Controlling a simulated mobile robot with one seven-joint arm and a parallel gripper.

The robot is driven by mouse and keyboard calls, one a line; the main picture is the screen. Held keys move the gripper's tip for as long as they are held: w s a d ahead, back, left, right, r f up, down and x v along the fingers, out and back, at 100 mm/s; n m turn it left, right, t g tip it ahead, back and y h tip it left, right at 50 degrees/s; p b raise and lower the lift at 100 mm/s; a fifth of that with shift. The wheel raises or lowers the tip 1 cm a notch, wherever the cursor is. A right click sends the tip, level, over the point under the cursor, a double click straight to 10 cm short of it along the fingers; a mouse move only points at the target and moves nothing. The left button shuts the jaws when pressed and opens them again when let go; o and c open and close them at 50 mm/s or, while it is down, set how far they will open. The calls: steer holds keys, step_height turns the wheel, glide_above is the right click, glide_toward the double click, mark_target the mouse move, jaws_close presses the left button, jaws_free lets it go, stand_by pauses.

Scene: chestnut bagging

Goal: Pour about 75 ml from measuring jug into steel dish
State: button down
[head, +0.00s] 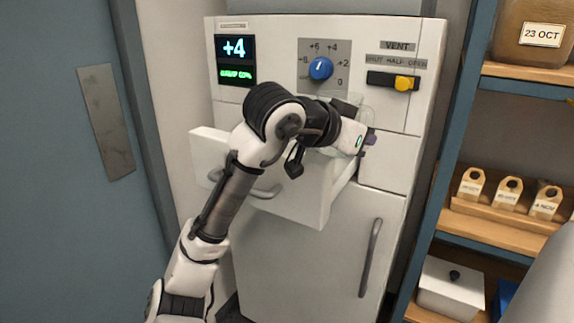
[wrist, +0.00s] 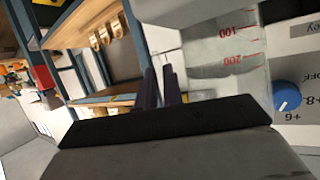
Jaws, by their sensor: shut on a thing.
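The clear measuring jug (wrist: 215,70) with red marks at 100 and 200 fills the right of the wrist view, beside the dark fingers. In the head view only part of its faint glass outline (head: 367,100) shows around my gripper (head: 368,140). My gripper (wrist: 163,86) is shut on the jug and holds it above the open drawer at the front of the white cabinet. The steel dish is not visible in either view; my arm and the drawer front hide the drawer's inside.
The white drawer (head: 305,190) is pulled out.

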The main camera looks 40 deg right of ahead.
mark_target(338, 155)
steer(key=shift+f+b, duration=0.3)
steer(key=shift+f, duration=0.4)
steer(key=shift+w, duration=0.15)
steer(key=w+n+g, duration=0.1)
steer(key=w+n, duration=0.1)
steer(key=w+r+n+g+p, duration=0.1)
steer(key=w+n, duration=0.1)
steer(key=shift+a+r+h, duration=0.15)
steer(key=shift+h, duration=0.15)
steer(key=shift+w+r+g+p, duration=0.25)
steer(key=shift+r+g+p, duration=0.15)
steer(key=shift+g, duration=0.1)
steer(key=shift+w+a+r+n+g+h, duration=0.1)
steer(key=shift+w+r+n+g+h, duration=0.1)
steer(key=shift+w+n, duration=0.3)
steer(key=shift+w+r+n+g+h, duration=0.1)
steer(key=shift+w+r+n+g, duration=0.1)
steer(key=shift+w+n, duration=0.25)
